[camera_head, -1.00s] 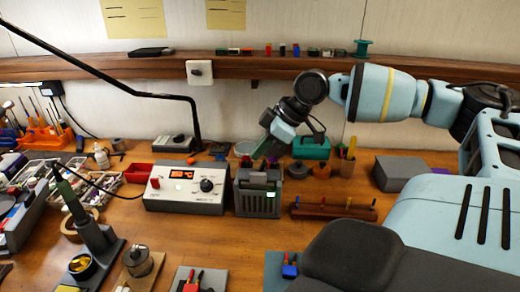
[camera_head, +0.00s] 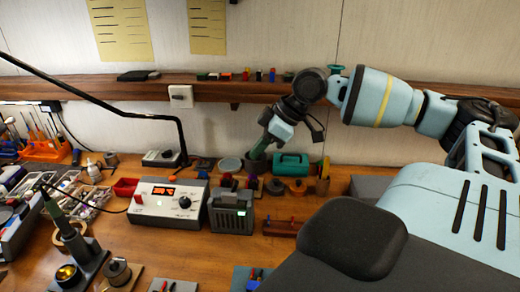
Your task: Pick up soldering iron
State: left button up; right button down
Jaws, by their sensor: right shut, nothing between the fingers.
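The soldering iron (camera_head: 54,209) has a dark green handle and a cable. It leans upright in its stand (camera_head: 92,268) at the left of the bench. My right gripper (camera_head: 259,152) is shut and empty. It points down above the back of the bench, behind the grey vented box and far to the right of the iron. Its fingertips are small and partly unclear against dark items there. My left gripper is not in view.
A white station with a red display (camera_head: 165,204) and a grey vented box (camera_head: 231,212) stand mid-bench. A teal case (camera_head: 291,164) is at the back. A black lamp arm (camera_head: 90,98) crosses the upper left. Bare wood (camera_head: 205,258) lies in front of the station.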

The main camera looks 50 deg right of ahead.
aim_at(64, 226)
jog(key=k+j, duration=0.25)
jog(key=j, duration=0.15)
jog(key=k+j, duration=0.25)
jog(key=j, duration=0.15)
jog(key=k+j, duration=0.55)
jog(key=j, duration=0.25)
